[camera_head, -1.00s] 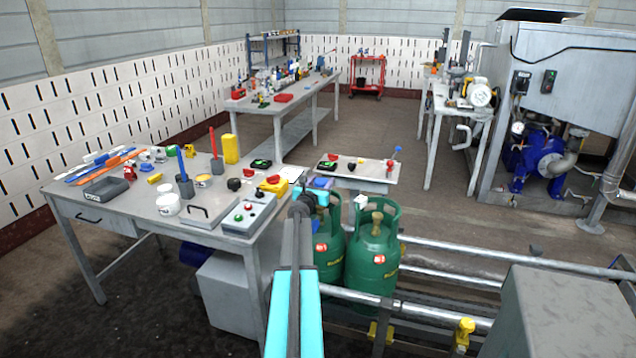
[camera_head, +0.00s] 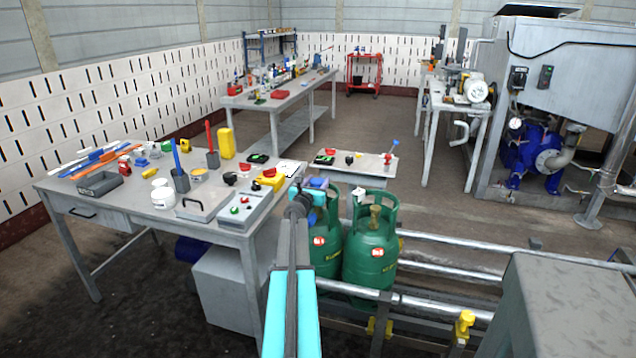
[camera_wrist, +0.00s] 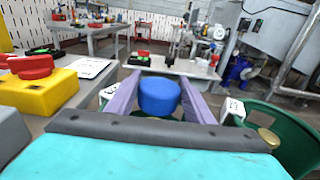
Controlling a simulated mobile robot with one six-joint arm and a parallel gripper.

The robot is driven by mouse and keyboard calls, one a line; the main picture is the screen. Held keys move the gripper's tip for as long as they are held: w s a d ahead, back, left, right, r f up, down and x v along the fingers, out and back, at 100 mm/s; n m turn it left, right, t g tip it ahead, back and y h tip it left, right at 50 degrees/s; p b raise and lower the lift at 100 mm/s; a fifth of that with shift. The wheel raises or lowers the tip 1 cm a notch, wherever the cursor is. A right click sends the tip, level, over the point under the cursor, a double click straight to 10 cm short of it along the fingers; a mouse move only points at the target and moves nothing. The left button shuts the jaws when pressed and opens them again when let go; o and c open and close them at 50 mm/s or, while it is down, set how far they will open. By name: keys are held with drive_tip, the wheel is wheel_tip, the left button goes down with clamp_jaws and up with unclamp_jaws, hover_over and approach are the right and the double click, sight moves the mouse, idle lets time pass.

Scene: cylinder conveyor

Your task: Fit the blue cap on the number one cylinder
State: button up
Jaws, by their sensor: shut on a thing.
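My gripper (camera_wrist: 160,92) is shut on the blue cap (camera_wrist: 158,99), which sits between its two purple fingers in the wrist view. In the head view, my gripper (camera_head: 314,184) is at the top of the left green cylinder (camera_head: 326,246), which my arm partly covers. The right green cylinder (camera_head: 370,248) stands close beside it, with a brass valve (camera_head: 375,214) inside its collar. Both carry red and white labels, too small to read. In the wrist view, the left cylinder's valve is hidden below the gripper, so I cannot tell whether the cap touches it.
The grey workbench (camera_head: 120,195) at left holds a yellow box with a red button (camera_head: 270,178), a control box (camera_head: 246,208) and several tools. Conveyor rails (camera_head: 450,275) run right from the cylinders. A small table (camera_head: 372,165) stands behind them, and a grey housing (camera_head: 560,300) at front right.

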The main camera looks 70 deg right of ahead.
drive_tip(key=shift+f+b, duration=1)
drive_tip(key=shift+f, duration=0.3)
idle(1.0)
drive_tip(key=shift+f+b, duration=2.4)
drive_tip(key=shift+b, duration=0.05)
idle(1.1)
drive_tip(key=o, duration=1.1)
drive_tip(key=shift+a, duration=0.15)
drive_tip(key=a, duration=1.3)
drive_tip(key=shift+s+a+r, duration=0.25)
drive_tip(key=shift+s+r, duration=0.15)
